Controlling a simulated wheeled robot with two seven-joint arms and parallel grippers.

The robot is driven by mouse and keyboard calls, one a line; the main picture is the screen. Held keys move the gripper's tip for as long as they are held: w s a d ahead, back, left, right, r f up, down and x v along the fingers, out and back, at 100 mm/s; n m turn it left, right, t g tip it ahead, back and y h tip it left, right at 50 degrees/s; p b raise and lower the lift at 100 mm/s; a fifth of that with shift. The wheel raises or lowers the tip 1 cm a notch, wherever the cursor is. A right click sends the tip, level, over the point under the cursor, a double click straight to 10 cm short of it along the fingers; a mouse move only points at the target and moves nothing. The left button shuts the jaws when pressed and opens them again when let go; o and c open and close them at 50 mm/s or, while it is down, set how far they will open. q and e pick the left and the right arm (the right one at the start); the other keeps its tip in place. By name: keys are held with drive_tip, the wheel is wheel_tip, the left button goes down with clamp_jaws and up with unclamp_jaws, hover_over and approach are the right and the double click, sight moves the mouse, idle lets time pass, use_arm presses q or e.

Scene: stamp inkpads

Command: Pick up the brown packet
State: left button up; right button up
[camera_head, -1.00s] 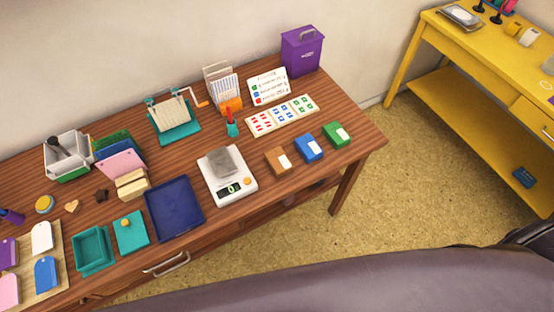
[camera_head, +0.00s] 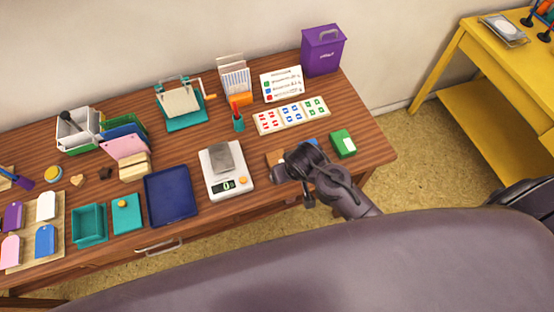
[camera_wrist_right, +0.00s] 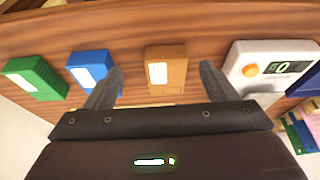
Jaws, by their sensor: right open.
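The brown packet (camera_wrist_right: 166,68) with a white label lies on the wooden table in the right wrist view, between the blue packet and the scale. In the head view, the brown packet (camera_head: 276,158) shows only in part beside my right gripper (camera_head: 285,168), which hides the rest. In the right wrist view my right gripper (camera_wrist_right: 160,88) is open. Its fingers are spread to either side of the brown packet's line, and nothing is between them that I can see held. My left gripper is not in view.
A blue packet (camera_wrist_right: 92,68) and a green packet (camera_wrist_right: 35,76) lie to one side of the brown one. A white scale (camera_head: 226,180) with a grey block stands on the other side. A blue tray (camera_head: 171,196) lies beyond it.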

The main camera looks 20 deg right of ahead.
sight(281, 161)
drive_tip(key=w+r, duration=0.1)
drive_tip(key=w+a+r, duration=0.1)
drive_tip(key=shift+w+a+r, duration=0.1)
drive_tip(key=shift+w+r, duration=0.05)
drive_tip(key=shift+w, duration=0.15)
drive_tip(key=shift+w+a+f, duration=0.1)
drive_tip(key=shift+w+f, duration=0.1)
drive_tip(key=shift+w, duration=0.05)
drive_tip(key=shift+w+f, duration=0.25)
drive_tip(key=shift+f, duration=0.45)
drive_tip(key=shift+w+f+p, duration=0.3)
drive_tip(key=shift+f+p, duration=0.15)
drive_tip(key=shift+f, duration=0.15)
drive_tip(key=f, duration=0.1)
drive_tip(key=w+f, duration=0.1)
drive_tip(key=f, duration=0.1)
drive_tip(key=shift+w+t+p, duration=0.2)
drive_tip(key=shift+t+p, duration=0.1)
drive_tip(key=shift+w+f, duration=0.1)
drive_tip(key=shift+f, duration=0.3)
drive_tip(key=c, duration=1.2)
